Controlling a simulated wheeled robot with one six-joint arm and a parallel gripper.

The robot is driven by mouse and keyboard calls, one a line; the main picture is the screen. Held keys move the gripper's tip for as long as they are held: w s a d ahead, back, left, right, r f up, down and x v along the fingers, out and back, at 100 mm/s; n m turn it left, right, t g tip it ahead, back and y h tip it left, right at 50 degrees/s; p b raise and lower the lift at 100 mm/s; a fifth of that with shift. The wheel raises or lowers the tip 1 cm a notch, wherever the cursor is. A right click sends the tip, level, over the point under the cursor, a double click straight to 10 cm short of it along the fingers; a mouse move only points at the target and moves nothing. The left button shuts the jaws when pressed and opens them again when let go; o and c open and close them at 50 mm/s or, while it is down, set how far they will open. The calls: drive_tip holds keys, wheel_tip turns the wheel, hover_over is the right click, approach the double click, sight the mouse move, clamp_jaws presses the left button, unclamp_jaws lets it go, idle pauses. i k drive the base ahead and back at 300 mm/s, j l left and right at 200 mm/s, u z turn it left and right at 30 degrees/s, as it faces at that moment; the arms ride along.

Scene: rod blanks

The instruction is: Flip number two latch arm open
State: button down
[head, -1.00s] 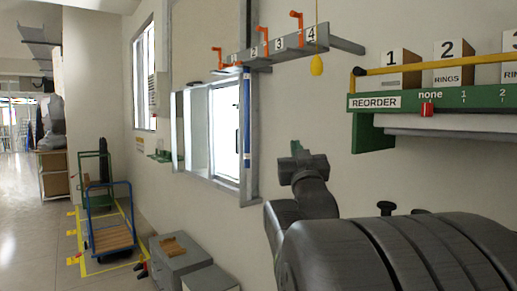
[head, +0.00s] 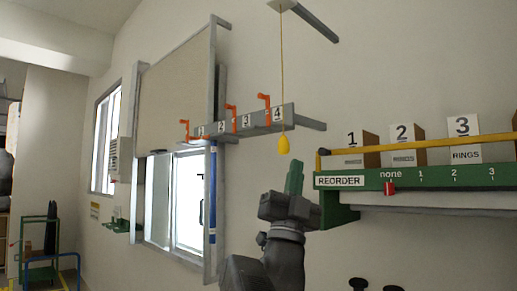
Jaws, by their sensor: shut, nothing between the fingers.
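A grey rail (head: 262,118) on the wall carries number plates 1 to 4. Orange latch arms show along it. One stands up just left of plate 4 (head: 265,103), and one stands up between plates 2 and 3 (head: 232,115). Another orange arm (head: 186,131) sticks out at the left end near plate 1. I cannot tell which arm belongs to plate 2 (head: 221,127). My gripper (head: 294,178), with green fingers, is shut and empty, pointing up. In the picture it is below and right of the rail, apart from it.
A yellow pull knob (head: 283,145) hangs on a cord in front of the rail's right part. A green reorder shelf (head: 420,179) with ring boxes and a yellow bar stands close at the right. A window (head: 187,205) with a metal frame is below the rail at left.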

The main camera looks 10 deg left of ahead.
sight(190, 138)
drive_tip(key=i+j, duration=0.2)
drive_tip(key=j, duration=0.2)
drive_tip(key=i+j, duration=0.15)
drive_tip(key=j, duration=0.25)
drive_tip(key=i+j, duration=0.2)
drive_tip(key=j, duration=0.15)
drive_tip(key=i+j, duration=0.2)
drive_tip(key=j, duration=0.2)
drive_tip(key=i+j, duration=0.2)
drive_tip(key=j, duration=0.2)
